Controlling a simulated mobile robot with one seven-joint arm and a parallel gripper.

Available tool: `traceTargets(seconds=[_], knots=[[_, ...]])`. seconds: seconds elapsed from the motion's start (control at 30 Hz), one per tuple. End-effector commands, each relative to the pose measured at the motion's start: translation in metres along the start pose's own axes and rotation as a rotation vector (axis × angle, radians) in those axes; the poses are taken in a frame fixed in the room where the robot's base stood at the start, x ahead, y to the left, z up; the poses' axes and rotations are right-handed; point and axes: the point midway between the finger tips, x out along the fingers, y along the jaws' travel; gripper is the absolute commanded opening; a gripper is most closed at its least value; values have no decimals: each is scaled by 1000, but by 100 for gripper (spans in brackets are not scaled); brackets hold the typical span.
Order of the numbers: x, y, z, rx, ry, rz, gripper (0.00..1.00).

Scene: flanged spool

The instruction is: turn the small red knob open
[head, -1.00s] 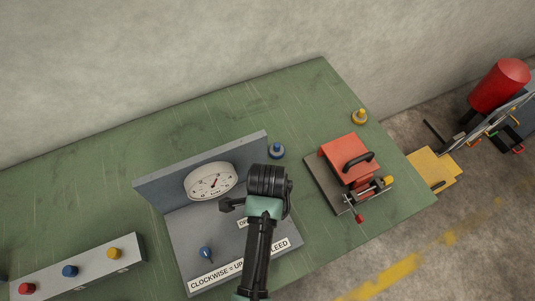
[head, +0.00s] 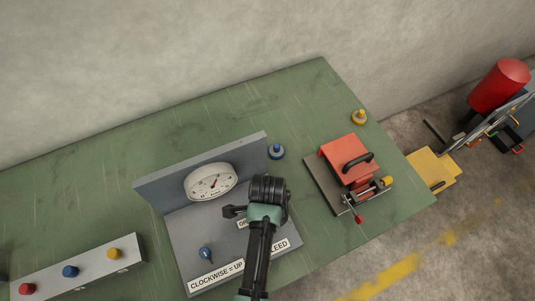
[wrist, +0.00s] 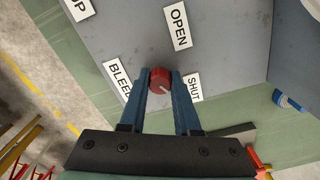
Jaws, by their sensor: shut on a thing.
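The small red knob (wrist: 159,81) sits on the grey panel in the wrist view, between the two blue fingers of my gripper (wrist: 161,76). The fingers are closed on its sides. A pale mark on the knob points to the lower right in that view. An OPEN label (wrist: 178,26) lies above the knob, and a SHUT label (wrist: 195,87) lies to its right. In the head view my arm hides the knob and part of the panel's lettering.
A gauge (head: 212,182) stands at the panel's back, with a blue knob (head: 206,253) in front. A red-topped fixture (head: 345,151) is to the right. A button box (head: 92,270) is at the left. The green bench (head: 105,150) is clear behind the panel.

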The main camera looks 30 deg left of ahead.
Motion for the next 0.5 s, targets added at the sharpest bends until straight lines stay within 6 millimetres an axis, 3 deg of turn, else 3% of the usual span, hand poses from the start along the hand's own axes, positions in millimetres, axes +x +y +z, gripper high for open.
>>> traceTargets(seconds=[0.5], knots=[[-1,0,0,-69,0,2,0]])
